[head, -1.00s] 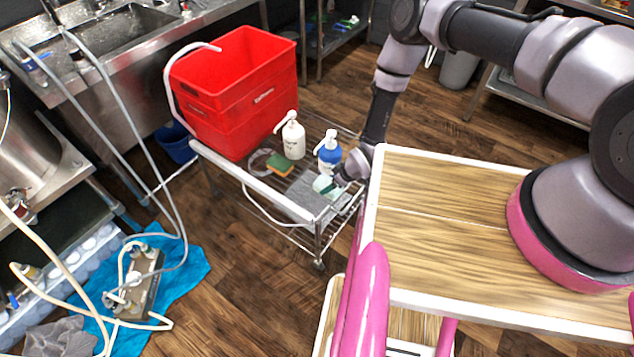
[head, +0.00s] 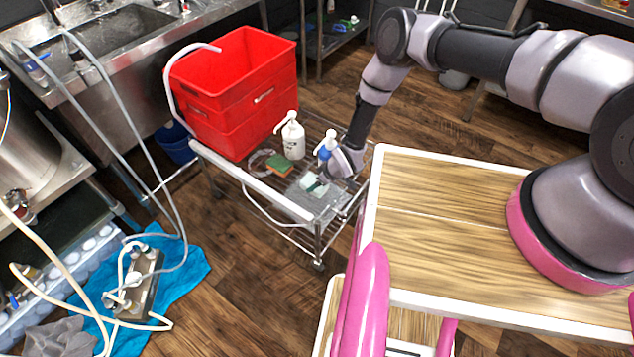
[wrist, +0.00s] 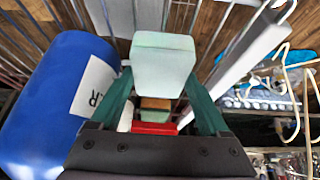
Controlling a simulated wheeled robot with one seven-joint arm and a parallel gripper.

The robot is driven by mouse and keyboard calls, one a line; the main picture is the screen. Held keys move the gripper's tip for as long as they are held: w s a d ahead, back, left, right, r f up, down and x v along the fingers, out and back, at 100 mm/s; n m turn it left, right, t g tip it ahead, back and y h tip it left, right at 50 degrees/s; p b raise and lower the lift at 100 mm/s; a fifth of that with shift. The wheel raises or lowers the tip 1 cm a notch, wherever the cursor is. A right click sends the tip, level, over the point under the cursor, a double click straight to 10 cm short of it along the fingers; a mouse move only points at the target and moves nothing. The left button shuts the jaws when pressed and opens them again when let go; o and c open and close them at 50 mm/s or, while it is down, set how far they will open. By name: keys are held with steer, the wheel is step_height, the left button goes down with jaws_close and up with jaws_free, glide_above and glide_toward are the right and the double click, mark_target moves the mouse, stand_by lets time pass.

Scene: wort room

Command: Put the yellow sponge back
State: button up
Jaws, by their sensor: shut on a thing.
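A sponge (head: 279,164) with a green top and an orange-yellow side lies on the wire cart by the white pump bottle; it also shows small between my fingers in the wrist view (wrist: 155,104). My gripper (head: 318,182) is low over the cart's near right end. In the wrist view its green fingers (wrist: 163,85) are shut on a pale mint-white block (wrist: 164,62). The block also shows in the head view (head: 309,181), just above or at the grey tray (head: 300,205); contact cannot be told. My wrist partly hides the blue bottle (head: 325,150).
The blue bottle stands close beside my gripper in the wrist view (wrist: 68,90). The white pump bottle (head: 293,142) and stacked red crates (head: 225,115) stand farther back on the wire cart (head: 265,190). A white hose runs along the cart's left edge.

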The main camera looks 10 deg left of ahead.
steer(key=o, duration=0.9)
steer(key=v, duration=1.2)
